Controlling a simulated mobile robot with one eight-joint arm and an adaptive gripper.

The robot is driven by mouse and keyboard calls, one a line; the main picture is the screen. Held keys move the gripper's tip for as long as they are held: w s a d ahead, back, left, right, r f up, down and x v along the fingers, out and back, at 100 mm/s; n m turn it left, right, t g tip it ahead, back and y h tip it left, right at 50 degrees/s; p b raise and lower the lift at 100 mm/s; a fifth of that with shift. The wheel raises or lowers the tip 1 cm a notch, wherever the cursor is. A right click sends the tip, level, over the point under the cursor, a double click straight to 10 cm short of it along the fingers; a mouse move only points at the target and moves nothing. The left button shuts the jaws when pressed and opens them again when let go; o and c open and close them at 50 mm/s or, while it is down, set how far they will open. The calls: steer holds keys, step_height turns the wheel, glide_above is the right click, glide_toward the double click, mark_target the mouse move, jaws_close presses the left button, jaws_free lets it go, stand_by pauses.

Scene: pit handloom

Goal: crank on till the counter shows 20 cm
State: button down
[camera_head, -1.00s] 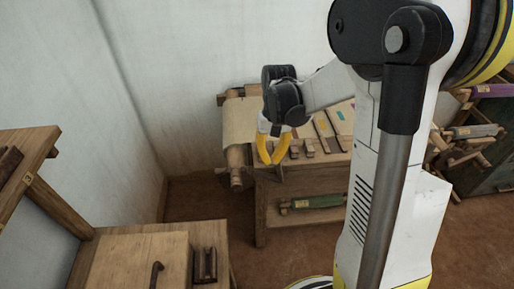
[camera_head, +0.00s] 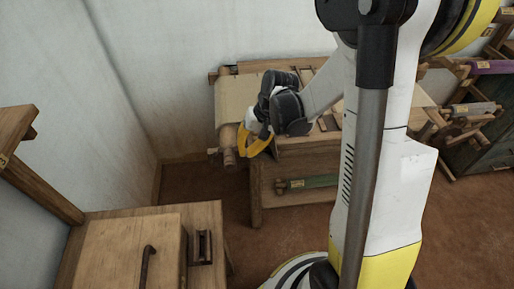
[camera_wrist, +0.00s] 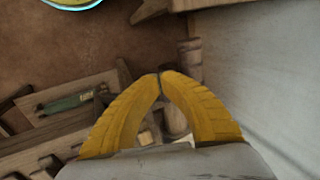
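My gripper (camera_head: 250,148) hangs at the left end of the far wooden table, in front of a pale cloth (camera_head: 236,98) and close to a wooden roller (camera_head: 228,136). In the wrist view the yellow fingers of my gripper (camera_wrist: 160,76) curve together and their tips meet, with only a thin dark line between them. I see nothing clearly held there. A round wooden post or handle (camera_wrist: 189,58) stands just beyond the tips, apart from them in the picture. I cannot make out a counter or its reading.
A near wooden bench (camera_head: 100,225) at lower left carries a dark hooked rod (camera_head: 148,262) and a small dark block (camera_head: 203,246). A green roll (camera_head: 308,183) lies under the far table. A rack of rolls (camera_head: 472,110) stands right. Brown floor lies between bench and table.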

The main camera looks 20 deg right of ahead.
mark_target(231, 152)
steer(key=shift+w+a, duration=0.2)
steer(key=shift+a, duration=0.45)
steer(key=shift+w+a+r+h, duration=0.1)
steer(key=shift+a+r+h, duration=0.05)
steer(key=shift+a+h, duration=0.2)
steer(key=shift+w+a, duration=0.1)
steer(key=shift+a, duration=0.1)
steer(key=shift+w+a+r+g+h+p, duration=0.15)
steer(key=shift+w+a+g+h+p, duration=0.1)
steer(key=shift+a+h, duration=0.3)
steer(key=shift+w+a+r+g+h+p, duration=0.15)
steer(key=shift+a+h+p, duration=0.1)
steer(key=shift+a+h, duration=0.3)
steer(key=w+a+f+h+b, duration=0.1)
steer(key=w+a, duration=0.1)
steer(key=a, duration=0.4)
steer(key=shift+f, duration=0.35)
steer(key=shift+a, duration=0.15)
